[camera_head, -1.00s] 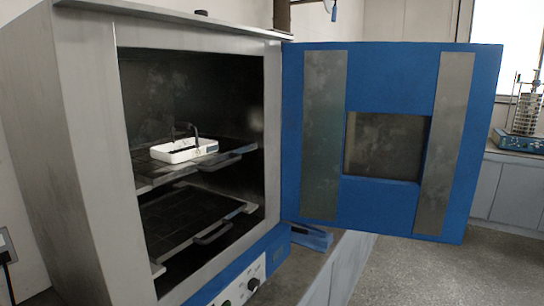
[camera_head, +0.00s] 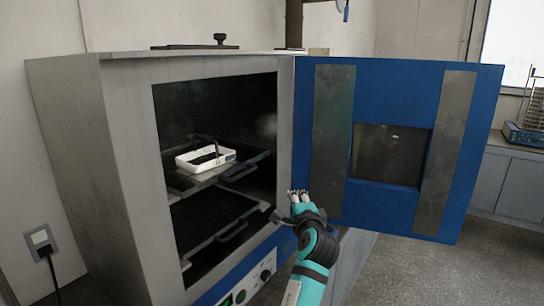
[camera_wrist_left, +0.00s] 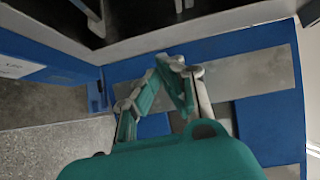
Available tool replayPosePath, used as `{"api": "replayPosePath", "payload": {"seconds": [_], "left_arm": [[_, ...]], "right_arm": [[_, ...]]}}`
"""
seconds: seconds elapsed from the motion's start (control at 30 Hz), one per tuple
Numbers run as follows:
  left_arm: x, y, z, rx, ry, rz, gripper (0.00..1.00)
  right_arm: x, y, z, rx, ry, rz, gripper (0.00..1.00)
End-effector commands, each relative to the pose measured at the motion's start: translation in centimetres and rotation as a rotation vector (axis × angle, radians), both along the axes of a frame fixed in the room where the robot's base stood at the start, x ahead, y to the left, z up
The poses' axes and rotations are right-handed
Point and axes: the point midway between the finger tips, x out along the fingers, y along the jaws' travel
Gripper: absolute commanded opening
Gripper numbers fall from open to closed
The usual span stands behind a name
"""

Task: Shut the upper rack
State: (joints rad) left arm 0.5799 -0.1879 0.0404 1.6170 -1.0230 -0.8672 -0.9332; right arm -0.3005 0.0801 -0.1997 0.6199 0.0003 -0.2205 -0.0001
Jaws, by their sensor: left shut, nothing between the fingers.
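The upper rack (camera_head: 197,181) is a dark shelf with a bar handle (camera_head: 243,173) at its front, inside the open grey oven. A white tray (camera_head: 192,166) with dark contents sits on it. How far the rack stands out is hard to tell. My left gripper (camera_head: 298,194) is shut and empty, in front of the oven's right side near the blue door, to the right of and below the upper handle and apart from it. In the left wrist view its fingertips (camera_wrist_left: 174,62) meet in front of the blue door. My right gripper is not in view.
The blue oven door (camera_head: 400,205) stands wide open on the right. A lower rack (camera_head: 205,222) with its own handle is below. A control panel (camera_head: 243,290) with knobs runs under the opening. Open floor (camera_head: 430,270) lies to the right.

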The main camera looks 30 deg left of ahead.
Motion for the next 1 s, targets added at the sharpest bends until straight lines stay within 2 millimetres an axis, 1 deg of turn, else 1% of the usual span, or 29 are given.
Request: {"api": "replayPosePath", "payload": {"seconds": [0.03,0.1,0.2,0.27,0.37,0.6,0.77,0.9,1.0], "left_arm": [[-0.5,0.5,2.5,0.016,-0.019,0.026,0.0],[-1.1,1.1,4.4,0.033,-0.032,0.052,0.0],[-1.3,1.6,5.5,0.045,-0.038,0.069,0.0],[-1.0,2.0,5.6,0.046,-0.038,0.071,0.0],[0.1,2.8,5.6,0.047,-0.036,0.071,0.0],[3.9,6.1,5.8,0.046,-0.037,0.07,0.0],[6.1,7.9,5.6,0.046,-0.036,0.068,0.0],[6.3,10.1,5.7,0.044,-0.037,0.068,0.0],[6.4,11.1,5.5,0.045,-0.037,0.067,0.0]], "right_arm": [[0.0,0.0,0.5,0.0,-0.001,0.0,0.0],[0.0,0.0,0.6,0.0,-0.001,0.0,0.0],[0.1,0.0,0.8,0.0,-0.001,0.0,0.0],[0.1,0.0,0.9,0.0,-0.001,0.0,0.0],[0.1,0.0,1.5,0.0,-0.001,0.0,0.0],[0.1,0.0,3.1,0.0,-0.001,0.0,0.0],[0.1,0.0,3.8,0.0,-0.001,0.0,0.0],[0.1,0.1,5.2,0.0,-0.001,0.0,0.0],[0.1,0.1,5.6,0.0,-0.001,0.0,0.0]]}}
